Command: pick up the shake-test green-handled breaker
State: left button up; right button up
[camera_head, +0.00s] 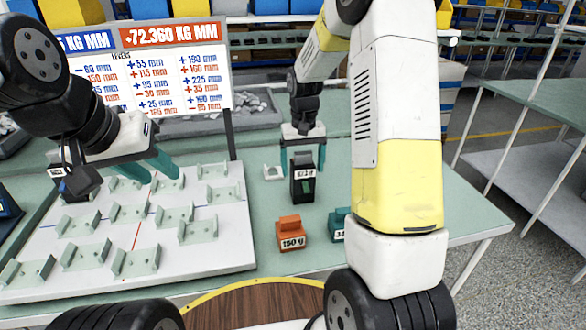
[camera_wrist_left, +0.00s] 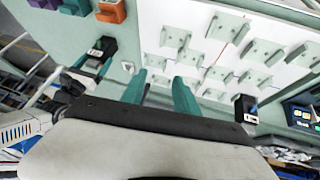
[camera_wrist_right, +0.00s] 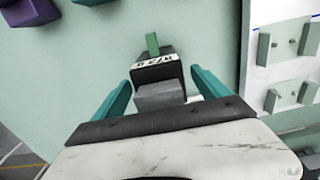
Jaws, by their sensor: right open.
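The green-handled breaker (camera_head: 303,190) is a black block with a white label, upright on the green table right of the white board. In the right wrist view its green handle (camera_wrist_right: 152,44) points away from the gripper, and its label (camera_wrist_right: 157,62) shows. My right gripper (camera_head: 303,160) is open, with its teal fingers on either side of the breaker's upper end. I cannot tell whether they touch it. The breaker also shows in the left wrist view (camera_wrist_left: 104,46). My left gripper (camera_head: 150,168) is open and empty above the white board; its fingers (camera_wrist_left: 160,92) are apart.
The white board (camera_head: 232,250) carries several pale green brackets. An orange 150 g block (camera_head: 290,230) and a partly hidden teal block (camera_head: 337,222) stand nearer me. A dark breaker with a blue lever (camera_wrist_left: 246,108) is beside the board. A sign (camera_head: 150,70) stands behind.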

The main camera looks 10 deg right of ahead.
jog(key=shift+f, duration=0.35)
grip_shut()
jog(key=shift+r, duration=0.1)
